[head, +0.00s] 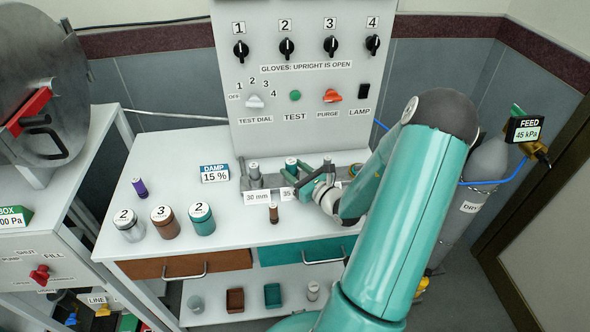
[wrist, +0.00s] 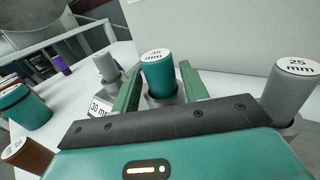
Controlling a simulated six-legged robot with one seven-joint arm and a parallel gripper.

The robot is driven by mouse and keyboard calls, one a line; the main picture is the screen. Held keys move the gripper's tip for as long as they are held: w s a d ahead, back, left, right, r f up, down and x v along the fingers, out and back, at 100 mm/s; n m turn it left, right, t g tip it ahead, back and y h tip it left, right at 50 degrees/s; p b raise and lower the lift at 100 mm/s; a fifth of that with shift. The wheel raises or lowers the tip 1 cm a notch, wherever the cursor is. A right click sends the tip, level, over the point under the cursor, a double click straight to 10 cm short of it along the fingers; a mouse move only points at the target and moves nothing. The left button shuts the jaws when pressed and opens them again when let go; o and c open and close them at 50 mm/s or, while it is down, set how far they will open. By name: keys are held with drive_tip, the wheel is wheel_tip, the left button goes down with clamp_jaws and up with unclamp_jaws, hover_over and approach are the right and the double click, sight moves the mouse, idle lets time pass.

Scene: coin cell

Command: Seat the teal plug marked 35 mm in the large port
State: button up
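The teal plug marked 35 mm stands upright in a grey collar in the wrist view (wrist: 158,75). Its white top marked 35 also shows in the head view (head: 291,161). My gripper (wrist: 158,88) has one green finger on each side of the plug, with small gaps visible, so it looks open around it. In the head view my gripper (head: 304,175) reaches in from the right and partly hides the row of holders. A grey plug (wrist: 107,67) stands at the 30 mm label, left of the teal one. I cannot tell which opening is the large port.
A grey plug marked 25 mm (wrist: 290,92) stands close on the right. A small brown plug (head: 273,213) stands in front of the row. Several lidded jars, one teal (head: 202,219), and a purple vial (head: 140,188) stand left. The upright panel (head: 300,120) rises behind.

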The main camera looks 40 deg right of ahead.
drive_tip(key=shift+o, duration=0.4)
drive_tip(key=shift+a, duration=0.1)
drive_tip(key=s, duration=1.2)
drive_tip(key=w+a+r+n+g+y, duration=0.1)
drive_tip(key=a+r+n+g+y, duration=0.25)
drive_tip(key=a+n, duration=0.35)
drive_tip(key=w+a+r+n+g+y, duration=0.1)
drive_tip(key=a+r+n+g+y, duration=0.1)
drive_tip(key=a+n+g+y, duration=0.5)
drive_tip(key=w+a+r+n+g, duration=0.1)
drive_tip(key=a+r+n+g, duration=0.3)
drive_tip(key=a, duration=0.6)
drive_tip(key=s+a+r+n+t+h, duration=0.1)
drive_tip(key=s+a+r+n+h, duration=0.2)
drive_tip(key=n, duration=0.6)
drive_tip(key=s+a+r+n+t+h, duration=0.1)
drive_tip(key=s+a+r+n+h, duration=0.3)
drive_tip(key=r+n+h, duration=0.3)
wheel_tip(320, 180, up, 2)
drive_tip(key=shift+s+a+r+n, duration=0.2)
drive_tip(key=shift+s+r+n, duration=0.05)
drive_tip(key=shift+n, duration=0.85)
drive_tip(key=shift+d, duration=0.1)
